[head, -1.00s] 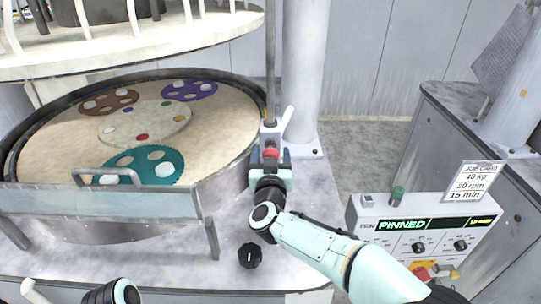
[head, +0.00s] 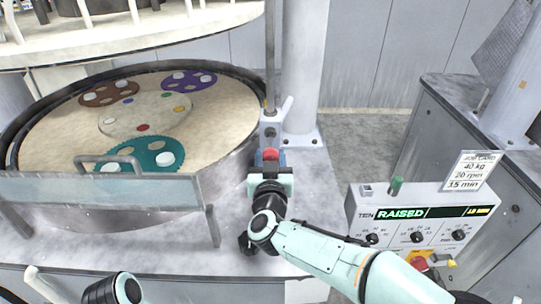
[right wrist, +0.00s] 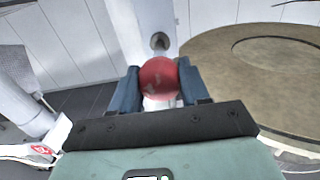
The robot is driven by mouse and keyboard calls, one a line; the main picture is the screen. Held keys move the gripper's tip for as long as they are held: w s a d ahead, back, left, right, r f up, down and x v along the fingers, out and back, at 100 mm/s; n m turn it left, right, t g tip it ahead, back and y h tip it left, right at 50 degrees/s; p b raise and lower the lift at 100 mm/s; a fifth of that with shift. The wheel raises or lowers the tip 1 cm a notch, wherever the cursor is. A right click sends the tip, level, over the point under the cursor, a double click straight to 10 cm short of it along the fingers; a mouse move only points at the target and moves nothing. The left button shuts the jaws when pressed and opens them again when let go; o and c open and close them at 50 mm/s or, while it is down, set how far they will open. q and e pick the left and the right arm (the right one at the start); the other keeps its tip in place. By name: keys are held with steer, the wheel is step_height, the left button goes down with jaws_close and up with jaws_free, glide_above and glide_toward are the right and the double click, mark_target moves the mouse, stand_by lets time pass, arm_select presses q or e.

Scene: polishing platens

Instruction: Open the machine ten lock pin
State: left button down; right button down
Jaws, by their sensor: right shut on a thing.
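The lock pin's red knob (right wrist: 159,82) sits between the two blue fingers of my right gripper (right wrist: 160,88) in the right wrist view. In the head view the knob (head: 270,155) shows just beyond my right gripper (head: 270,163), which is shut on it. The grey pin bracket (head: 272,125) stands behind the knob at the foot of the thin post, apart from the knob. The display on the control box (head: 430,211) reads TEN RAISED. My left arm shows only in part at the lower left, and its fingers are out of view.
The round platen (head: 60,130) with purple, brown and teal carriers lies to the left, behind a guard panel with a handle (head: 110,160). A thick white column (head: 305,75) stands behind the bracket. A job card (head: 473,170) stands above the control box at the right.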

steer(key=shift+s, duration=0.1)
steer(key=c, duration=0.5)
jaws_free()
steer(key=shift+c, duration=0.2)
arm_select(q)
steer(key=shift+s+f+b, duration=0.3)
steer(key=shift+f+b, duration=0.2)
steer(key=shift+f, duration=0.05)
steer(key=shift+s+f+b, duration=0.25)
steer(key=shift+f+b, duration=0.2)
steer(key=shift+f, duration=0.05)
arm_select(e)
steer(key=s, duration=1.3)
steer(key=shift+s, duration=0.2)
